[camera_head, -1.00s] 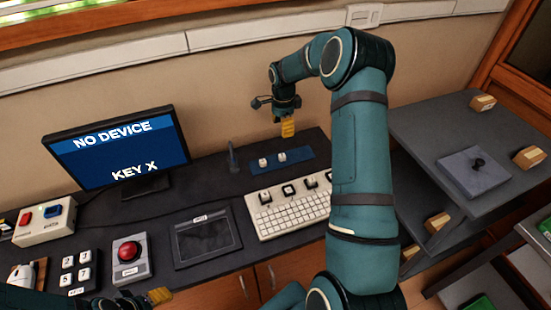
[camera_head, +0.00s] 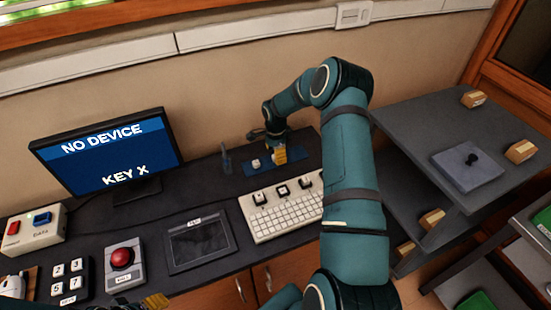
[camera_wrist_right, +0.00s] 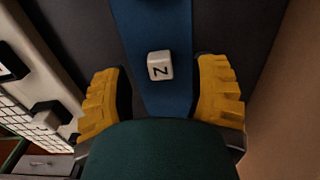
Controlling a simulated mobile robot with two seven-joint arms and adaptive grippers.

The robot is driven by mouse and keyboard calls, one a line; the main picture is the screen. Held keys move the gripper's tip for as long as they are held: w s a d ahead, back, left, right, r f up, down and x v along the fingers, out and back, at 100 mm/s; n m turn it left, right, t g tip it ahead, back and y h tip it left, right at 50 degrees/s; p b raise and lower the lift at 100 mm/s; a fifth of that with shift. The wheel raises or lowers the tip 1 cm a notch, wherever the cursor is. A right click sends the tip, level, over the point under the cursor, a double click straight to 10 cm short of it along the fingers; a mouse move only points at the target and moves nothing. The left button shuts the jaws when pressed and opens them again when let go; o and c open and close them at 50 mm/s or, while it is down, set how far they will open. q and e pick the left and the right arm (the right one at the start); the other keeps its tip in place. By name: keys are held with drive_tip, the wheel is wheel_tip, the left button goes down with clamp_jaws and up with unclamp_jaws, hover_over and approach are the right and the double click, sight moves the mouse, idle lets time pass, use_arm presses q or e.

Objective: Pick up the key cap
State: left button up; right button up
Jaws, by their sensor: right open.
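A white key cap (camera_head: 256,163) sits on a blue strip (camera_head: 256,171) at the back of the desk in the head view. My right gripper (camera_head: 279,156) is open, low over the strip just right of it, and hides part of the strip. In the right wrist view a white key cap (camera_wrist_right: 160,66) with a dark letter, Z or a turned N, lies on the strip between and beyond the yellow fingers (camera_wrist_right: 168,92), apart from both. I cannot tell whether both views show the same cap. My left gripper (camera_head: 155,301) is partly cut off at the bottom edge.
A white keyboard (camera_head: 280,217) with raised dark key sockets stands in front of the strip. A small dark upright post (camera_head: 226,160) is left of it. The monitor (camera_head: 108,152) reads "NO DEVICE" and "KEY X". The wall is close behind.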

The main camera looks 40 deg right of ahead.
drive_tip(key=shift+f, duration=0.95)
drive_tip(key=c, duration=0.8)
drive_tip(key=shift+r, duration=0.15)
